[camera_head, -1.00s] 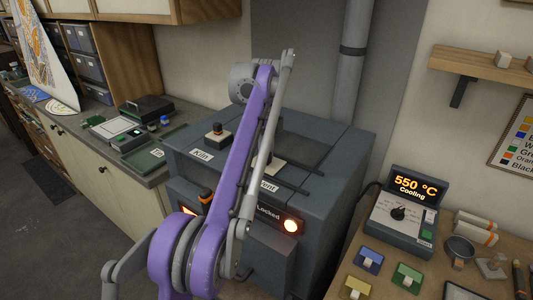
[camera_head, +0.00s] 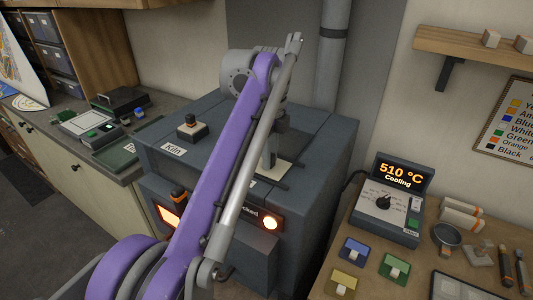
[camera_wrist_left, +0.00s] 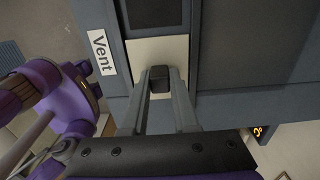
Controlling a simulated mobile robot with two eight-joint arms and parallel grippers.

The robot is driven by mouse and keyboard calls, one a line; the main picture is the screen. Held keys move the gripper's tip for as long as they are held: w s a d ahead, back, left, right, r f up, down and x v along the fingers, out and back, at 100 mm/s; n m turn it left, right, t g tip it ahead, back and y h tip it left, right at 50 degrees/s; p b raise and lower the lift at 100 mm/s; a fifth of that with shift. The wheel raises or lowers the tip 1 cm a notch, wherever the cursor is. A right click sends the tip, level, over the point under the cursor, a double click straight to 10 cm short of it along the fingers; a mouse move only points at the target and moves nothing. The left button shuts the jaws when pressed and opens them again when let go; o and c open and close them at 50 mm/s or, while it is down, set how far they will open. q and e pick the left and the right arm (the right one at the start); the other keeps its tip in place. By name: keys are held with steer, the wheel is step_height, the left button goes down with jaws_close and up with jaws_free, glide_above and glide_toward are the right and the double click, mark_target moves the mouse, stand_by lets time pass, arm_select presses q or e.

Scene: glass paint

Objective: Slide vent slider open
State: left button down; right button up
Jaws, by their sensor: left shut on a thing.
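The grey kiln (camera_head: 325,140) stands in the middle of the head view. On its top is the vent slider, a cream plate (camera_head: 284,170), partly hidden by my left arm. In the left wrist view the cream slider plate (camera_wrist_left: 143,50) lies beside the "Vent" label (camera_wrist_left: 102,52), with a dark recess (camera_wrist_left: 154,12) at its far end. My left gripper (camera_head: 268,160) reaches down onto it. Its fingers (camera_wrist_left: 160,85) are shut on the slider's dark knob (camera_wrist_left: 160,73). My right gripper is in neither view.
A second knob (camera_head: 192,127) stands on the kiln top by the "Kiln" label. The controller (camera_head: 398,190) at right reads 510 °C, Cooling. Blue, green and yellow pieces (camera_head: 394,267) lie on the right bench.

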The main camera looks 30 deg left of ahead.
mark_target(272, 155)
arm_select(q)
steer(key=c, duration=1)
jaws_free()
steer(key=shift+d, duration=0.2)
steer(key=o, duration=0.3)
steer(key=shift+d, duration=0.15)
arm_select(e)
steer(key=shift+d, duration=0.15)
arm_select(q)
steer(key=shift+a+r, duration=0.1)
steer(key=shift+a, duration=0.1)
step_height(272, 155, up, 11)
steer(key=p, duration=0.3)
steer(key=shift+d+f, duration=0.1)
steer(key=shift+f, duration=0.1)
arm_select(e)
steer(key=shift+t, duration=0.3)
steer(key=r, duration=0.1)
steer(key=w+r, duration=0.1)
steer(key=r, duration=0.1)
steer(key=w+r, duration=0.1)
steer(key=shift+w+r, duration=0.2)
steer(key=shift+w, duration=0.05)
arm_select(q)
steer(key=shift+s, duration=0.1)
